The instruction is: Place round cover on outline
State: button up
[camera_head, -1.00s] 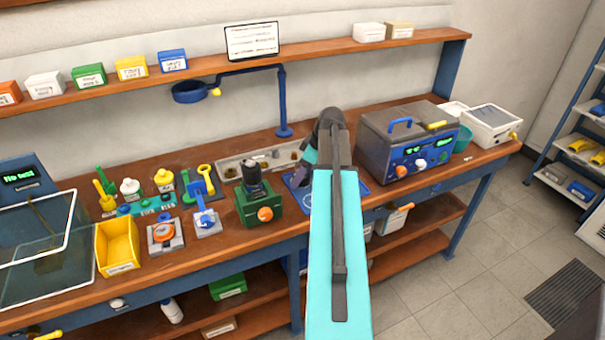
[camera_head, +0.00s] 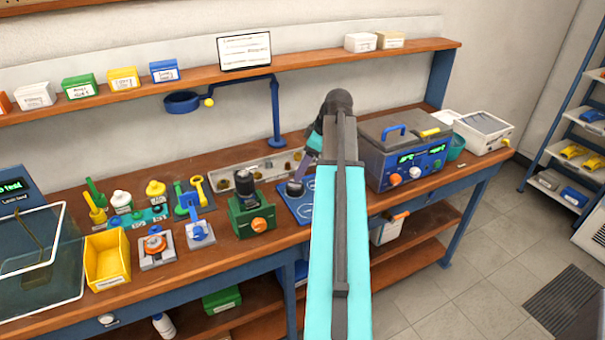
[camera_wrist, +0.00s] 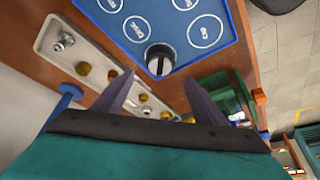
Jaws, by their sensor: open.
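The round cover (camera_wrist: 160,60), pale with a dark bar across its top, sits on the blue mat (camera_wrist: 178,48) near one corner. In the head view the cover (camera_head: 295,188) shows as a small grey round thing on the mat (camera_head: 297,208). The mat bears several white circle outlines with labels; the cover hides whatever outline may lie beneath it. My gripper (camera_wrist: 160,93) is open, with its two fingers apart and the cover visible beyond the gap between them. In the head view my arm hides part of the mat and most of the gripper.
A green device with a black top (camera_head: 252,210) stands just left of the mat. A pale parts tray (camera_head: 255,172) lies behind. A grey box with a blue handle (camera_head: 405,150) stands to the right. A blue ring on a post (camera_head: 276,110) rises behind the tray.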

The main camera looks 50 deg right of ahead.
jog(key=shift+v, duration=1.6)
